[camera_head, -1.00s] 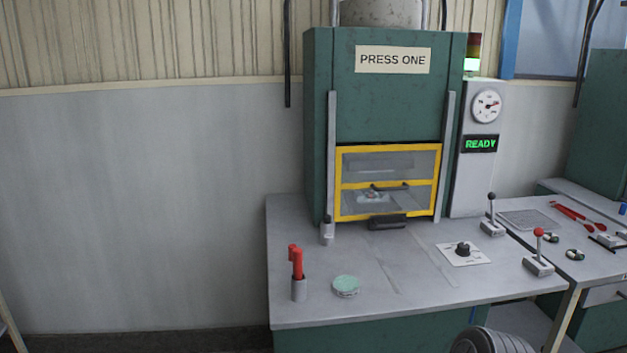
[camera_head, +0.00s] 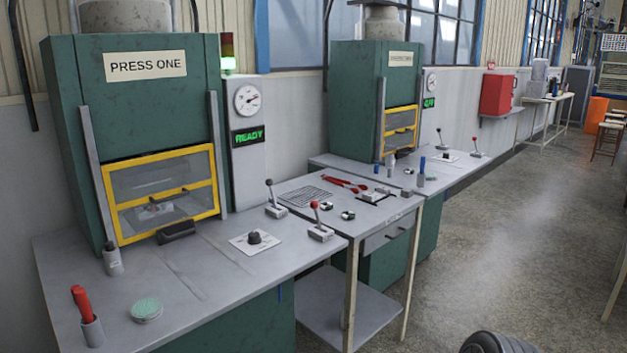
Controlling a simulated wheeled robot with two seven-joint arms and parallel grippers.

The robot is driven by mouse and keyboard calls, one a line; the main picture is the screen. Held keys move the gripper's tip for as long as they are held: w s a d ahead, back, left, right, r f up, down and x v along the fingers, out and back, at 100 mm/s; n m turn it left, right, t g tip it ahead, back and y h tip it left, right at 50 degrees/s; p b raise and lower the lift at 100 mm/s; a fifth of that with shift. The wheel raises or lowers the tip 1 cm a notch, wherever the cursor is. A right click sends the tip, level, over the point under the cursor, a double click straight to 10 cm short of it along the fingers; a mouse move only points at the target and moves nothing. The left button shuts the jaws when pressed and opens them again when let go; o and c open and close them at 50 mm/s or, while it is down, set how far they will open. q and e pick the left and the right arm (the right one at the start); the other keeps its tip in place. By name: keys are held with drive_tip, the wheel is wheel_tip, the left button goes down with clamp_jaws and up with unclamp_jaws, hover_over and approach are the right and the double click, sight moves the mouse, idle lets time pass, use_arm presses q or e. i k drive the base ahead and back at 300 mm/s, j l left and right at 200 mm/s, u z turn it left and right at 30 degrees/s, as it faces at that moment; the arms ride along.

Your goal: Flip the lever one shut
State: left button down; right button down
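Press one (camera_head: 150,120) is a green cabinet on the left with a sign reading "PRESS ONE" and a yellow-framed clear guard that is down. Two levers stand at the right of its bench: a black-knobbed lever (camera_head: 273,200) near the cabinet and a red-knobbed lever (camera_head: 318,222) nearer the front. Both handles stand up from grey bases with a slight tilt. No label tells which is lever one. Neither gripper is in view.
A display (camera_head: 249,136) reads "READY" under a gauge. A dial (camera_head: 255,238), a green-topped tin (camera_head: 146,309) and a red-handled tool in a holder (camera_head: 86,310) are on the bench. A side table (camera_head: 335,206) and second press (camera_head: 355,100) stand right.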

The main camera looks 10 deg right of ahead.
sight(268, 182)
drive_tip(key=l+u, duration=0.1)
drive_tip(key=u, duration=0.25)
drive_tip(key=i+l+u, duration=0.1)
drive_tip(key=u, duration=0.25)
drive_tip(key=l+u, duration=0.15)
drive_tip(key=u, duration=0.2)
drive_tip(key=l+u, duration=0.2)
drive_tip(key=l, duration=0.35)
drive_tip(key=l+u, duration=0.2)
drive_tip(key=l, duration=0.4)
drive_tip(key=k+l+u, duration=0.2)
drive_tip(key=l, duration=0.35)
drive_tip(key=l+u, duration=0.2)
drive_tip(key=l, duration=0.4)
drive_tip(key=k+l, duration=0.1)
drive_tip(key=l, duration=0.45)
drive_tip(key=k+l, duration=0.1)
drive_tip(key=l, duration=0.4)
